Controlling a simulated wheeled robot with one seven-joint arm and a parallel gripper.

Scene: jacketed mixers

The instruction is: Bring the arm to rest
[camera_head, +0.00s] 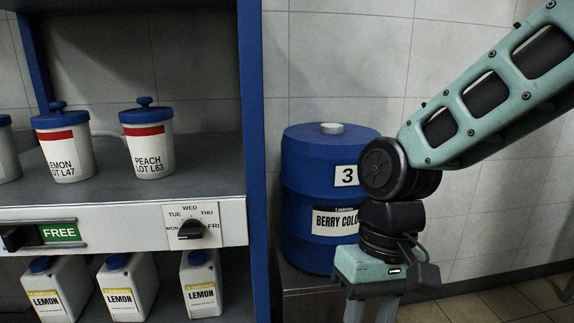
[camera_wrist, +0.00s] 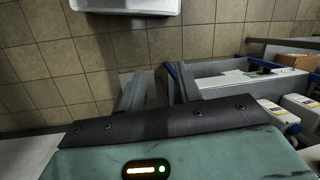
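My arm comes in from the upper right of the head view and bends down at a black joint. My gripper (camera_head: 370,311) points downward at the bottom edge of that view, in front of and to the right of the blue drum. In the wrist view my gripper (camera_wrist: 158,86) has its two fingers apart, with only tiled floor between them. It is open and holds nothing. The fingertips are cut off in the head view.
A blue drum (camera_head: 306,190) marked 3 stands beside the blue-framed shelf (camera_head: 254,150). Lidded tubs, including a PEACH tub (camera_head: 150,152), stand above a panel with a FREE sign (camera_head: 60,232) and a weekday dial (camera_head: 191,230). LEMON jugs (camera_head: 201,284) stand below.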

